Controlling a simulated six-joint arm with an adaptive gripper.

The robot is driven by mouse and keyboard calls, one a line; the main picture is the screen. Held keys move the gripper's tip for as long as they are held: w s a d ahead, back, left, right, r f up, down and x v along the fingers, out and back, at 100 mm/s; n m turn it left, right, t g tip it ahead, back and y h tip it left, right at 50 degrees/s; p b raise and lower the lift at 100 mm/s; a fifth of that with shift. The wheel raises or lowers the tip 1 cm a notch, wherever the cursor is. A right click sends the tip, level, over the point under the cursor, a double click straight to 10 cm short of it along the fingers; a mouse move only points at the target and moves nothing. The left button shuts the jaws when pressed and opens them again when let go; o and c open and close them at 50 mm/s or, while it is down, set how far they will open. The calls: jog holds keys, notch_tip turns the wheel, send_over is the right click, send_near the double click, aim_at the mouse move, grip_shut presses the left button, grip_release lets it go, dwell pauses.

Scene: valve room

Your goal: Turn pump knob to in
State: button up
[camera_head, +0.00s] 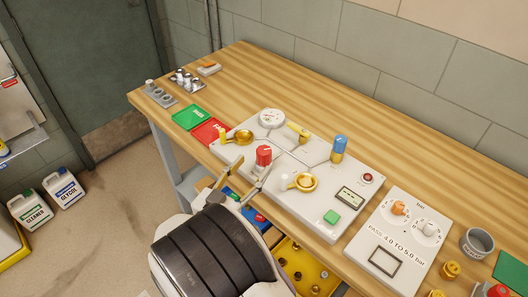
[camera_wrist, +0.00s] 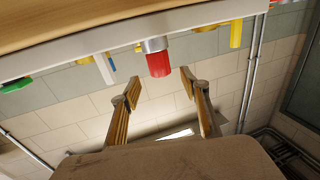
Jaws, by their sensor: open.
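A light grey valve panel (camera_head: 330,222) lies on the wooden bench. A red knob (camera_head: 263,153) on a metal collar stands at its front edge; in the wrist view the red knob (camera_wrist: 158,65) is just beyond the fingertips, roughly centred between them. My gripper (camera_head: 253,168) is open and empty, its fingers on either side of the line to the red knob; the gap also shows in the wrist view (camera_wrist: 160,88). I see no contact. No readable label shows which knob is the pump knob.
Brass-yellow valves (camera_head: 303,182), (camera_head: 240,137) and a blue-topped valve (camera_head: 339,147) stand near the red knob. A round gauge (camera_head: 271,118) is at the back. Green (camera_head: 191,117) and red (camera_head: 209,133) plates lie left.

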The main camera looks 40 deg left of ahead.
aim_at(260, 158)
jog(key=shift+x, duration=3.6)
jog(key=c, duration=1.1)
